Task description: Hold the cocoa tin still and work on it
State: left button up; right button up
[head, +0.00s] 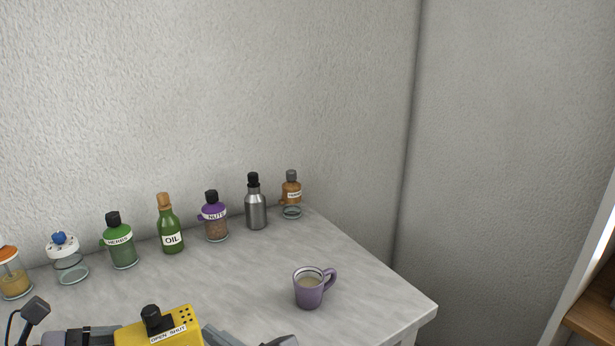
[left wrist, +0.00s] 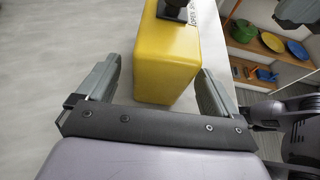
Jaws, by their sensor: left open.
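The cocoa tin, a yellow box with rounded edges (head: 184,319), stands at the bottom edge of the head view, its lower part cut off. It has a black knob on top and a label reading OPEN SHUT. It also shows in the left wrist view (left wrist: 166,65). My left gripper (left wrist: 160,88) is open, with one finger on each side of the tin. A gap shows at the left finger; I cannot tell whether the right finger touches. Grey parts beside the tin in the head view may be my right gripper; its jaws cannot be made out.
A purple mug (head: 308,291) stands right of the tin on the grey counter (head: 375,285). Along the wall stand a green jar (head: 121,248), an oil bottle (head: 168,232), a nuts jar (head: 215,224), a steel bottle (head: 256,209) and others. The counter's middle is clear.

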pick_arm(q)
jog(key=shift+v, duration=5.2)
jog(key=shift+s, duration=0.1)
pick_arm(e)
jog(key=shift+s, duration=0.1)
